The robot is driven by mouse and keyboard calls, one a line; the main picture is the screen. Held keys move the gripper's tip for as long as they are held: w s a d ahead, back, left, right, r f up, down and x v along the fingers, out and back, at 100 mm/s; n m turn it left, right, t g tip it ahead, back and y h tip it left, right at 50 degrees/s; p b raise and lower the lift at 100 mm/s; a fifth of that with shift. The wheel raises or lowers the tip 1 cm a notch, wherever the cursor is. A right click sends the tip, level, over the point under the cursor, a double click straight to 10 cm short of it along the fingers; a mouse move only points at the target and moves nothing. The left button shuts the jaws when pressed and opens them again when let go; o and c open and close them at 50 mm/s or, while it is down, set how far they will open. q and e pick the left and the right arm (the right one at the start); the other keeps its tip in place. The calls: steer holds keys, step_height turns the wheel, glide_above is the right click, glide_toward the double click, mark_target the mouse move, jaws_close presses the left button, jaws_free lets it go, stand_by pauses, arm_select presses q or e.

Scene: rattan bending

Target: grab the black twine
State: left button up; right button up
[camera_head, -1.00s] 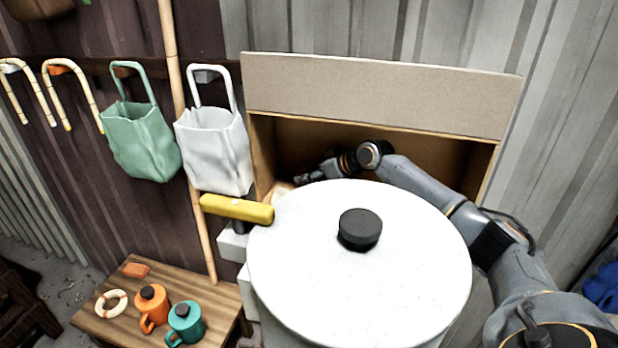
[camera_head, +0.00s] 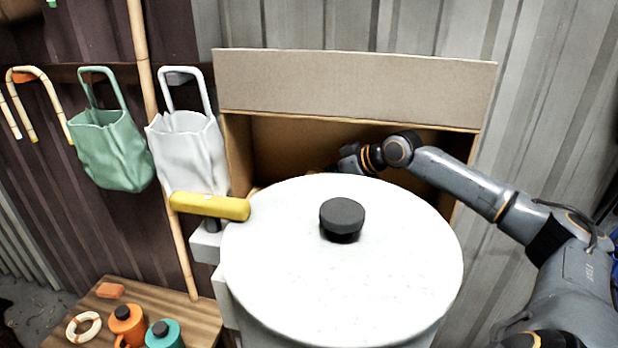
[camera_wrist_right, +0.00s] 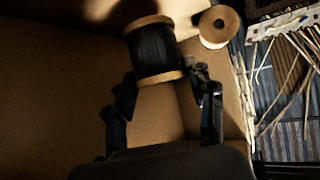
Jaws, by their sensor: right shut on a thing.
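The black twine (camera_wrist_right: 154,50) is wound on a spool with tan wooden ends. In the right wrist view it is at the top centre, inside the cardboard box (camera_head: 355,84). My right gripper (camera_wrist_right: 163,84) is shut on the spool, with one finger on each side of its lower end. In the head view my right arm reaches into the box, and the fingers and spool are hidden behind the white lidded drum (camera_head: 275,245). My left gripper is not in view.
A pale spool (camera_wrist_right: 219,27) sits close to the right of the twine. The drum's black knob (camera_head: 342,216) and a yellow handle (camera_head: 210,206) stand before the box. A green bag (camera_head: 109,150) and a white bag (camera_head: 188,155) hang at left.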

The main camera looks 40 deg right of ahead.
steer(key=shift+s+d+f+b, duration=0.15)
steer(key=shift+s+b, duration=0.15)
steer(key=shift+s, duration=0.2)
steer(key=shift+s+d+b, duration=0.15)
steer(key=shift+s+b, duration=0.15)
steer(key=shift+s, duration=0.2)
steer(key=shift+s+a, duration=0.1)
steer(key=shift+s, duration=0.05)
steer(key=shift+s+b, duration=0.4)
steer(key=shift+b, duration=0.4)
steer(key=shift+s+d+b, duration=0.3)
steer(key=shift+s+b, duration=0.15)
steer(key=shift+s, duration=0.1)
steer(key=shift+s+d+b, duration=0.3)
steer(key=shift+s+b, duration=0.1)
steer(key=shift+s, duration=0.1)
steer(key=shift+s+d+r+b, duration=0.1)
steer(key=shift+s+d+b, duration=0.15)
steer(key=shift+s, duration=0.4)
steer(key=shift+s+d+r+b, duration=0.15)
steer(key=shift+s+b, duration=0.2)
steer(key=shift+s, duration=0.25)
